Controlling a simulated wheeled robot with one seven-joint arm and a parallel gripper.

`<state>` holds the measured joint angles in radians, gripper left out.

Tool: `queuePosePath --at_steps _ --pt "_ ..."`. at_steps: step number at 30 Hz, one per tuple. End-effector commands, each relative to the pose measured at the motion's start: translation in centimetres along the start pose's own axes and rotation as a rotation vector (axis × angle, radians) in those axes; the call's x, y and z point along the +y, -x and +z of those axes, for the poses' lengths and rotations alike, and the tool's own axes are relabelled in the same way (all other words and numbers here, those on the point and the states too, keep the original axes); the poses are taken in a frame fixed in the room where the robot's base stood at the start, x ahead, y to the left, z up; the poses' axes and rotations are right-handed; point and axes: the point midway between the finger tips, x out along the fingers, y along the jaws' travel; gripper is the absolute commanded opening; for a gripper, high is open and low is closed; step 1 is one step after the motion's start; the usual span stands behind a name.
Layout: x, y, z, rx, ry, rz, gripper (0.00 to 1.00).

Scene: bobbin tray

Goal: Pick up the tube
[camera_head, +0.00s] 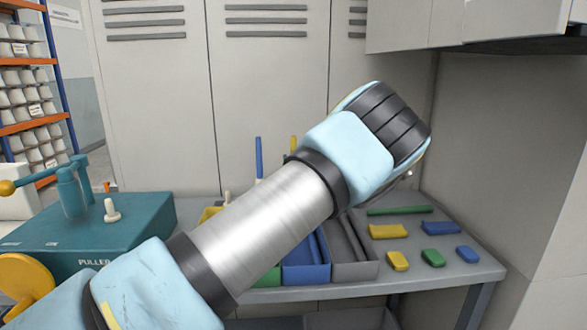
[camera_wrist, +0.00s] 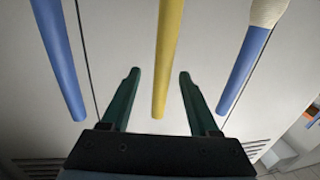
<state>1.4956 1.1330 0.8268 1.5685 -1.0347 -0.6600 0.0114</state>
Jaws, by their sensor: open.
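In the wrist view a yellow tube (camera_wrist: 168,60) shows in line with the gap between the two dark green fingers of my gripper (camera_wrist: 158,74). My gripper is open and its fingers look apart from the tube; how deep the tube sits between them I cannot tell. A plain blue tube (camera_wrist: 60,62) is left of the fingers, and a blue tube with a cream end (camera_wrist: 246,68) is to the right. In the head view a blue tube (camera_head: 259,158) stands upright behind my arm, with the tip of a yellow one (camera_head: 294,144) beside it. My fingers are hidden there.
A blue bin (camera_head: 305,274) and a grey bin (camera_head: 355,271) stand on the bench (camera_head: 480,269). Several coloured blocks, including a yellow one (camera_head: 388,231), lie to their right. A teal machine (camera_head: 135,220) is at left. Lockers (camera_head: 270,85) rise behind; a cupboard (camera_head: 415,25) hangs above right.

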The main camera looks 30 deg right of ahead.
Motion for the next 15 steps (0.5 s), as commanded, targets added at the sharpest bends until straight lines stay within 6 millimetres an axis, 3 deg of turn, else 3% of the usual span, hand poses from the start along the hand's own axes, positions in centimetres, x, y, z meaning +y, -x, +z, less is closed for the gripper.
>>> queuePosePath --at_steps 9,15 --pt "-0.3 -4.1 -0.4 0.001 -0.002 -0.001 0.61" --pt "-0.2 -5.2 -0.2 0.0 -0.001 0.001 0.61"
